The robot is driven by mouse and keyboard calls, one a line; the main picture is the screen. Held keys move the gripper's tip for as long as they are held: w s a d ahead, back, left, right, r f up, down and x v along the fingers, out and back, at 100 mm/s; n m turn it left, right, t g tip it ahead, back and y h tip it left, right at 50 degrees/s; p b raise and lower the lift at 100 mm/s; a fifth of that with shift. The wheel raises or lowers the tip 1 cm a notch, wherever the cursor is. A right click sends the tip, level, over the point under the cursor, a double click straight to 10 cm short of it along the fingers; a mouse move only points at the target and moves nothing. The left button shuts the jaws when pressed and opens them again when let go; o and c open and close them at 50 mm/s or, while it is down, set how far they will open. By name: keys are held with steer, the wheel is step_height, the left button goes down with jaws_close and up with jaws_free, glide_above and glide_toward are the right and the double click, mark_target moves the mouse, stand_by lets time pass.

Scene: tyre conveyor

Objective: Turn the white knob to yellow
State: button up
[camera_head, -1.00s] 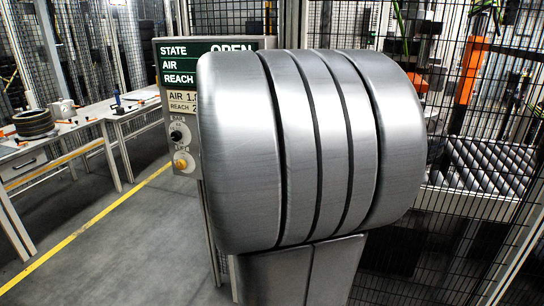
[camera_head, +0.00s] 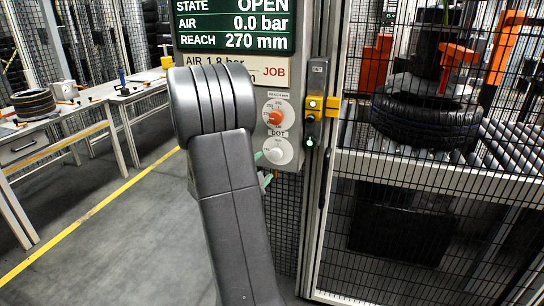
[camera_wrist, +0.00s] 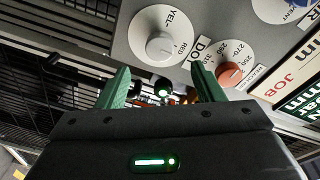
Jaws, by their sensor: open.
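The white knob (camera_head: 278,151) sits low on the grey control panel, under the word DOT. In the wrist view the white knob (camera_wrist: 160,46) has YEL and RED lettering around its dial. I cannot tell for sure which mark it points to. My gripper (camera_wrist: 162,86) is open, its two green fingers apart with nothing between them. The knob lies just beyond the gap between the fingertips, and I see no contact. In the head view my arm hides most of the gripper (camera_head: 264,168); only green finger parts show beside the knob.
An orange reach knob (camera_head: 274,118) is just above the white one, close to a finger in the wrist view. A display (camera_head: 235,24) reads OPEN, 0.0 bar, 270 mm. Right are a yellow-and-black switch unit (camera_head: 315,105) and a mesh fence (camera_head: 430,215) with a tyre (camera_head: 425,122) behind.

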mark_target(274, 156)
steer(key=p+x, duration=0.1)
steer(key=x, duration=0.7)
steer(key=shift+w+d, duration=0.1)
steer(key=shift+w, duration=0.1)
steer(key=c, duration=1)
